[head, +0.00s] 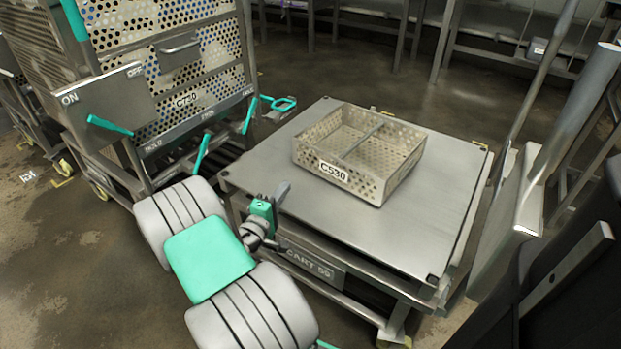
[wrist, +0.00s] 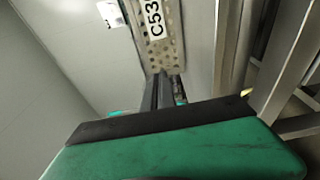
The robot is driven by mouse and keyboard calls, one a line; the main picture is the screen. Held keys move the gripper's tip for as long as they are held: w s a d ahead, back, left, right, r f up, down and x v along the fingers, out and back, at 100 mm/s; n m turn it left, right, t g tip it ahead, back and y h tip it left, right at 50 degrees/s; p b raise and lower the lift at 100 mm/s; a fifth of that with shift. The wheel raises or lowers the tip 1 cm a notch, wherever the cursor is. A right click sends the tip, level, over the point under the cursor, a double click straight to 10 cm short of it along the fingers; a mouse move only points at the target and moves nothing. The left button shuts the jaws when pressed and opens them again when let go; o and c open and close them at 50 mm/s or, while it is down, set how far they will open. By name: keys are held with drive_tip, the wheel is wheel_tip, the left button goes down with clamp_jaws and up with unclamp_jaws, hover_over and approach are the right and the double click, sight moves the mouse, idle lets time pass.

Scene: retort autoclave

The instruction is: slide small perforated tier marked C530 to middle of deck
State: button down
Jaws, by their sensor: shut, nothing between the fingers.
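The small perforated tier marked C530 (head: 391,165) is an open, light metal basket with a divider. It sits on the steel deck (head: 405,235) of the cart, toward the far half, with its label facing me. My gripper (head: 284,190) is over the near-left part of the deck, shut and empty, a short way in front of the tier. In the wrist view the tier's labelled wall (wrist: 160,35) is ahead, just beyond the gripper fingers (wrist: 166,80). Whether the fingertips touch it cannot be told from this view.
A larger perforated crate marked C730 (head: 200,70) stands on another trolley at the left, with green handles. The deck has small corner stops (head: 432,280). An upright metal post and panel (head: 530,190) stand close to the deck's right. The deck around the tier is bare.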

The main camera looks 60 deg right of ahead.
drive_tip(key=shift+d+r+p, duration=0.25)
drive_tip(key=shift+d+p, duration=0.05)
drive_tip(key=shift+d, duration=0.1)
approach(315, 159)
drive_tip(key=w+d, duration=0.2)
drive_tip(key=shift+w+d, duration=0.25)
drive_tip(key=shift+w, duration=0.1)
drive_tip(key=s+d, duration=0.2)
drive_tip(key=d, duration=0.1)
drive_tip(key=shift+d, duration=0.15)
drive_tip(key=shift+s+d, duration=0.25)
drive_tip(key=shift+s, duration=0.05)
drive_tip(key=shift+w, duration=0.1)
